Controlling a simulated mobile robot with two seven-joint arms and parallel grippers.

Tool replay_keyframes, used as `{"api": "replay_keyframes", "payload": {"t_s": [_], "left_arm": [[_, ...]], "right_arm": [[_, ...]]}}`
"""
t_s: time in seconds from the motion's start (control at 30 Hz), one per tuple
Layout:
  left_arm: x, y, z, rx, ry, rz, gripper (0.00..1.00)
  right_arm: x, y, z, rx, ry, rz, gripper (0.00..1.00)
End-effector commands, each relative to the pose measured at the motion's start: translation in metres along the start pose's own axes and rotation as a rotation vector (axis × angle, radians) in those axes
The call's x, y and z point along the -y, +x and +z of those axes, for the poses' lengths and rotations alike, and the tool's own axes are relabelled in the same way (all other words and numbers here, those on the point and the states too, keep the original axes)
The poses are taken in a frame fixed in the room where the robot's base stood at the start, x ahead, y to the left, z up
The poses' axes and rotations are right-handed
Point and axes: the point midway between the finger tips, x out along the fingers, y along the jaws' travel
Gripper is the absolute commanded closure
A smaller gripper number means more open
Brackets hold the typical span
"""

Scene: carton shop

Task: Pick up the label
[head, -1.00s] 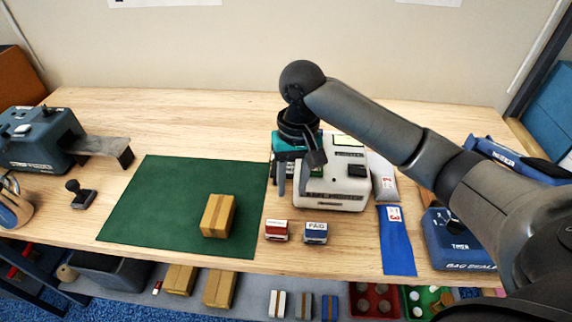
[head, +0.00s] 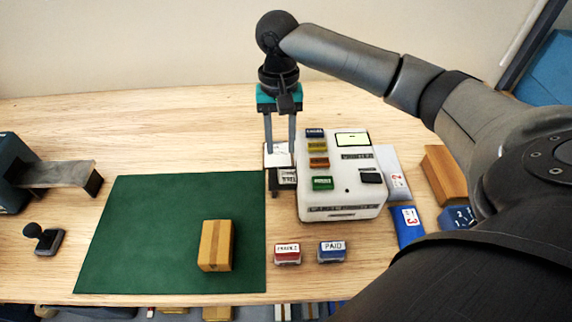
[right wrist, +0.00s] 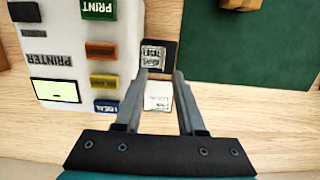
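A small white label (head: 278,155) with print on it lies at the left side of the white printer (head: 342,205). In the right wrist view the label (right wrist: 158,97) shows between the two fingers, beside the printer. A dark holder with a grey printed face (right wrist: 154,55) sits just past it, near the fingertips. My right gripper (head: 281,168) points down beside the printer. In the right wrist view its fingers (right wrist: 159,75) are apart on either side of the label, with a gap visible. I cannot tell how high the fingertips are above it. My left gripper is not in view.
A green mat (head: 150,235) with a brown carton (head: 216,245) lies to the left. A red stamp (head: 287,254) and a blue PAID stamp (head: 332,252) stand in front of the printer. Coloured buttons line the printer's top. The wood behind the mat is clear.

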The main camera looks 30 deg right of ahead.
Motion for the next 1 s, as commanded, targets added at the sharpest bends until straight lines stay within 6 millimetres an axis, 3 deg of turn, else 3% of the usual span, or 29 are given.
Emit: {"api": "replay_keyframes", "payload": {"t_s": [0.1,0.33,0.6,0.9,1.0], "left_arm": [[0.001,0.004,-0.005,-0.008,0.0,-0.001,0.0],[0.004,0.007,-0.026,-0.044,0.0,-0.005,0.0],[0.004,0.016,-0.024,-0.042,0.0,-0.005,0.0],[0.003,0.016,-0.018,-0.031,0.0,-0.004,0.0],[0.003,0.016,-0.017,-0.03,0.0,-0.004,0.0]], "right_arm": [[0.0,0.018,0.0,0.001,0.0,0.001,0.61],[0.002,0.034,-0.001,0.001,0.0,0.001,0.61],[0.006,0.072,-0.002,0.0,-0.001,0.001,0.61],[0.006,0.077,-0.002,-0.002,-0.002,0.0,0.61],[0.006,0.077,-0.002,-0.002,-0.002,0.0,0.7]]}}
